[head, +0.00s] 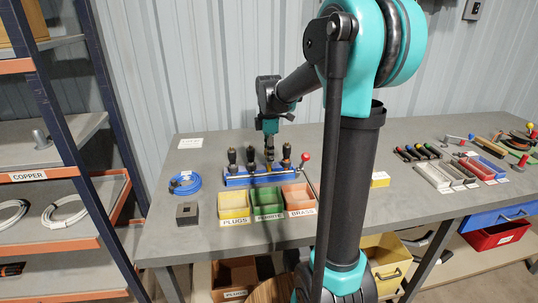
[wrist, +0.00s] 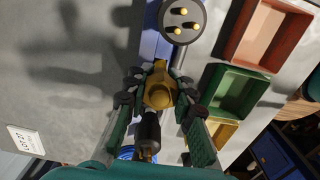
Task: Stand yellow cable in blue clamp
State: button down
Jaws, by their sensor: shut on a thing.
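My gripper (head: 269,136) points down over the blue clamp (head: 236,181) in the head view. In the wrist view my gripper (wrist: 158,88) is shut on a yellow cable piece (wrist: 159,93), held between its two fingers. The blue clamp (wrist: 153,44) shows below as a strip. Several dark upright cable ends stand along it, such as a black one (head: 232,157) at its left. One end with several brass pins (wrist: 182,20) shows at the top of the wrist view. The yellow piece's lower end is hidden, so I cannot tell whether it touches the clamp.
A yellow bin (head: 233,203), a green bin (head: 267,202) and an orange-red bin (head: 300,198) stand in front of the clamp. A red-knobbed lever (head: 305,157) rises at its right. A blue cable coil (head: 185,183) and a dark block (head: 187,213) lie left.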

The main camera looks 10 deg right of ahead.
dwell(0.3)
jog(key=c, duration=1.2)
grip_release()
jog(key=shift+r, duration=3.5)
